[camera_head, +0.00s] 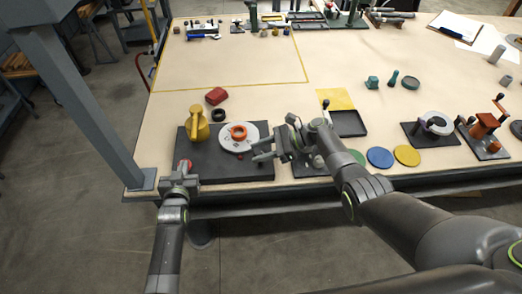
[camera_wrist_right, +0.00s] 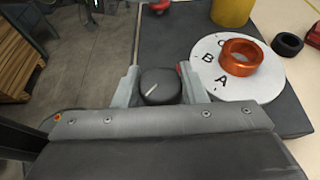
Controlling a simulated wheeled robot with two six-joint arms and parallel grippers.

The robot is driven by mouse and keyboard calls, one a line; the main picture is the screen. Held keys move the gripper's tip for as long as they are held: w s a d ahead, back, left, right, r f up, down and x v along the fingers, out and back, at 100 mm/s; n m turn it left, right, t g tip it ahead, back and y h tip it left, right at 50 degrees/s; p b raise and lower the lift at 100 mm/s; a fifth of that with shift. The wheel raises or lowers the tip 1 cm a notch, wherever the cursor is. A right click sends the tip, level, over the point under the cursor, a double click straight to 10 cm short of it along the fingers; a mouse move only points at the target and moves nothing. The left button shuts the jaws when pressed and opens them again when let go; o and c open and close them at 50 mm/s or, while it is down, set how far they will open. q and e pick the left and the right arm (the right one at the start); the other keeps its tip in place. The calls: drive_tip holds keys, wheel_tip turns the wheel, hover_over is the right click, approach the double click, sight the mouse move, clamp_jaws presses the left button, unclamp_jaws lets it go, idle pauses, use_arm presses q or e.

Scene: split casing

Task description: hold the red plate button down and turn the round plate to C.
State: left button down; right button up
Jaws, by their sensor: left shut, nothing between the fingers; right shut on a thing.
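The white round plate (camera_head: 232,146) lies on a dark base (camera_head: 226,171), with an orange ring (camera_head: 238,131) on it. In the right wrist view the plate (camera_wrist_right: 250,88) shows letters A, B and C along its near left side. The red button (camera_head: 183,164) is at the base's left front corner. My left gripper (camera_head: 181,174) is shut and empty right at the button; whether the button is pressed, I cannot tell. My right gripper (camera_head: 254,149) is shut on a dark knob (camera_wrist_right: 160,87) with a white line, beside the plate.
A yellow part (camera_head: 198,125) stands on the base behind the button. A black ring (camera_head: 219,115) and a red block (camera_head: 216,96) are behind it. A black tray (camera_head: 348,123) and coloured discs (camera_head: 380,157) lie to the right. The table's front edge is close.

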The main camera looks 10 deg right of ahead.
drive_tip(key=shift+s+f+g, duration=0.15)
drive_tip(key=shift+s+g, duration=0.05)
drive_tip(key=shift+g, duration=0.2)
drive_tip(key=o, duration=1)
drive_tip(key=shift+w, duration=0.1)
drive_tip(key=v, duration=1.2)
drive_tip(key=shift+d, duration=0.1)
